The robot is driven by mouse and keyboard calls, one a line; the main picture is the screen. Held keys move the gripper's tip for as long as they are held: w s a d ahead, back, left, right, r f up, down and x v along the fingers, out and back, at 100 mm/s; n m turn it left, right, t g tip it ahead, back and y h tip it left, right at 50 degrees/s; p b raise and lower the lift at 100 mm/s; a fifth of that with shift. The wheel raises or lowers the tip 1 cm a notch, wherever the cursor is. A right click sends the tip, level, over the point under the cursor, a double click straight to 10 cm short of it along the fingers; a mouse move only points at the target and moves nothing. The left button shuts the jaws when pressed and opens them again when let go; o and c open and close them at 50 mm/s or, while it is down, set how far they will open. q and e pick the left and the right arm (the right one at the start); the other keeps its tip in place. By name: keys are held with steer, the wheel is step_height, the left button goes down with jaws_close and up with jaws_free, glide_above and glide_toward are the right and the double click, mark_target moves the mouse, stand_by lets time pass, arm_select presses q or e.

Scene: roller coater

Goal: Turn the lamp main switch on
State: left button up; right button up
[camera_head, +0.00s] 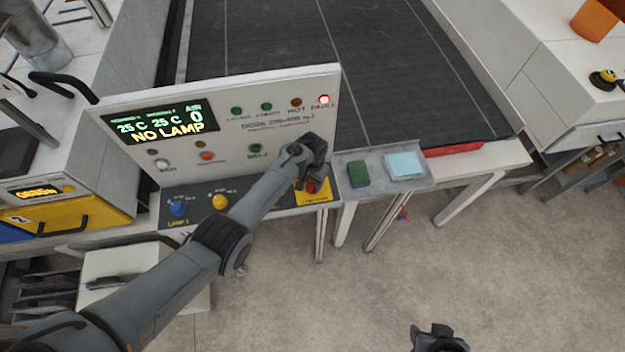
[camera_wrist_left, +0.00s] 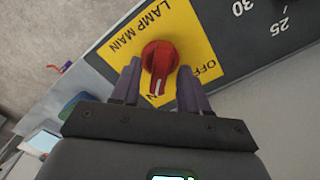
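The lamp main switch is a red rotary knob (camera_wrist_left: 160,60) on a yellow plate (camera_wrist_left: 190,25) marked LAMP MAIN and OFF, in the left wrist view. The white line on the knob points down in that view, toward my gripper's palm. My left gripper (camera_wrist_left: 159,68) is open, with one finger on each side of the knob; I cannot tell if they touch it. In the head view the knob (camera_head: 312,186) shows just below my left gripper (camera_head: 314,172). My right gripper (camera_head: 438,335) is partly in view at the bottom edge, away from the panel.
The upright control panel's display (camera_head: 163,123) reads NO LAMP, and a red fault light (camera_head: 324,99) is lit. Blue (camera_head: 177,208) and yellow (camera_head: 219,202) knobs sit left of the switch. A side tray (camera_head: 429,180) holds a green block (camera_head: 358,174) and a light blue pad (camera_head: 405,165).

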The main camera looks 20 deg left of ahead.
mark_target(312, 182)
arm_select(q)
steer(key=shift+r, duration=0.15)
step_height(312, 182, up, 10)
steer(key=shift+r, duration=0.25)
stand_by(0.5)
steer(key=shift+s+f, duration=0.1)
steer(key=s+a+f+t, duration=0.1)
steer(key=s+a+f, duration=0.1)
steer(key=s, duration=0.7)
steer(key=s+a+f+t, duration=0.1)
steer(key=s+a+f, duration=0.15)
steer(key=s, duration=0.55)
steer(key=s+r, duration=0.4)
steer(key=s, duration=0.4)
steer(key=s+r+t, duration=0.1)
steer(key=s+r, duration=0.3)
steer(key=s, duration=0.4)
steer(key=shift+s+d+n+t, duration=0.3)
steer(key=shift+s+d+n, duration=0.05)
steer(key=shift+s+n, duration=0.05)
steer(key=shift+c, duration=0.3)
